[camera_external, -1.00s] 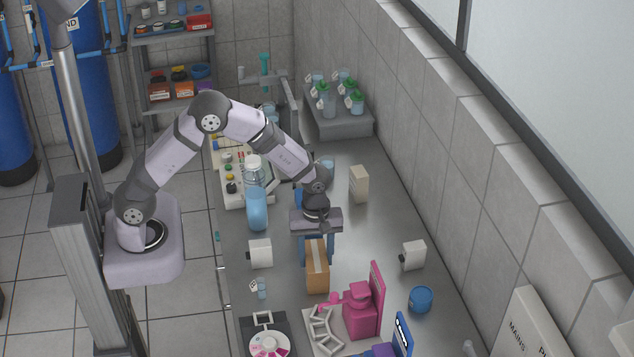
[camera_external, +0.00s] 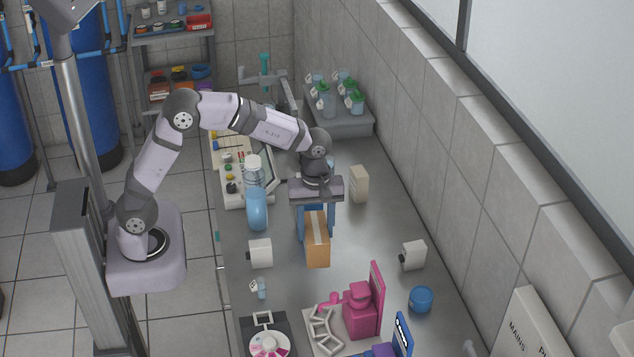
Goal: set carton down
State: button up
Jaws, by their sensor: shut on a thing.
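The carton (camera_external: 317,248) is a brown cardboard box with a pale tape strip along its top. My gripper (camera_external: 315,222) points down and is shut on it, with blue fingers at its sides. The carton appears to hang above the grey bench (camera_external: 365,225), around its middle. How far its underside is from the bench cannot be told from this angle.
A white block (camera_external: 260,253) stands left of the carton and another white block (camera_external: 413,255) stands right. A beige box (camera_external: 359,184) and a blue bottle (camera_external: 256,205) are behind. A pink device (camera_external: 361,308) and a blue jar (camera_external: 420,299) are in front.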

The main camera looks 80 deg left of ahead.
jog(key=shift+r, duration=0.1)
jog(key=shift+w+m, duration=0.2)
jog(key=shift+m, duration=1)
jog(key=m, duration=0.1)
jog(key=w+m, duration=0.1)
jog(key=m, duration=0.2)
jog(key=shift+w+m, duration=0.3)
jog(key=shift+w, duration=0.05)
jog(key=m, duration=0.1)
jog(key=f+m, duration=0.1)
jog(key=m, duration=0.1)
jog(key=shift+w+f, duration=0.1)
jog(key=shift+w, duration=0.05)
jog(key=m, duration=0.1)
jog(key=s+f+m, duration=0.1)
jog(key=m, duration=0.1)
jog(key=f+m, duration=0.1)
jog(key=m, duration=0.1)
jog(key=shift+s+f+p, duration=0.25)
jog(key=shift+p, duration=0.05)
jog(key=shift+s+a+f+m+p, duration=0.1)
jog(key=shift+s+a+m+p, duration=0.05)
jog(key=shift+s+m+p, duration=0.8)
jog(key=s+a+r+p, duration=0.1)
jog(key=s+r+p, duration=0.4)
jog(key=p, duration=0.3)
jog(key=shift+s+a, duration=0.15)
jog(key=shift+a, duration=0.2)
